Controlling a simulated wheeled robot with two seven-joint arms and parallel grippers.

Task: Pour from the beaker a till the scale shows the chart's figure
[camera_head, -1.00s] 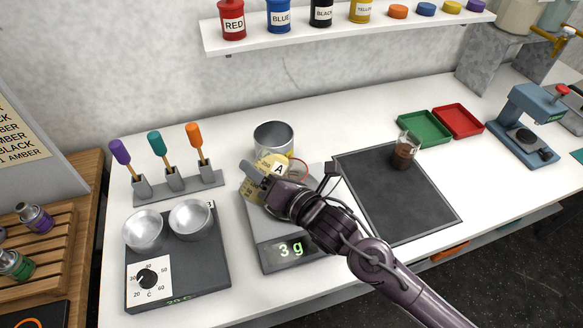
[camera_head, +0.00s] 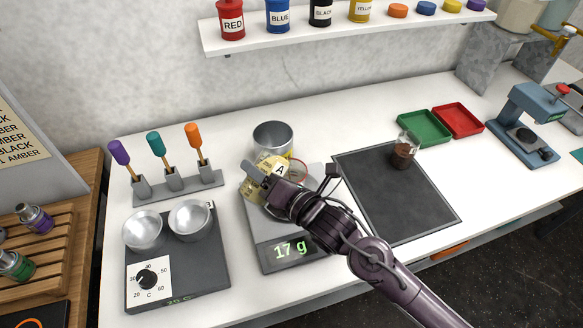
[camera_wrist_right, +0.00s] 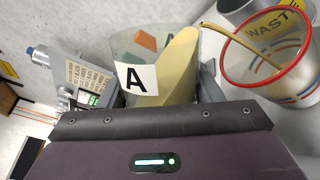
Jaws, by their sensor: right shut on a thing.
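My right gripper (camera_head: 262,184) is shut on beaker A (camera_head: 277,165), a clear vessel with a white "A" label and pale yellow liquid. The beaker also shows in the right wrist view (camera_wrist_right: 137,78), strongly tilted. A thin yellow stream (camera_wrist_right: 240,45) runs from it into a clear red-rimmed vessel (camera_wrist_right: 268,80). In the head view that vessel (camera_head: 298,169) is mostly hidden behind my gripper, on the scale (camera_head: 262,238). The scale reads 17 g. The chart (camera_head: 18,140) at the left edge is cut off. My left gripper is not in view.
A metal waste can (camera_head: 273,138) stands just behind the scale. A hot plate (camera_head: 180,262) with two metal bowls is at left. A dark mat (camera_head: 395,195) bears a small beaker of brown liquid (camera_head: 404,152). Green (camera_head: 424,128) and red (camera_head: 457,121) trays lie behind it.

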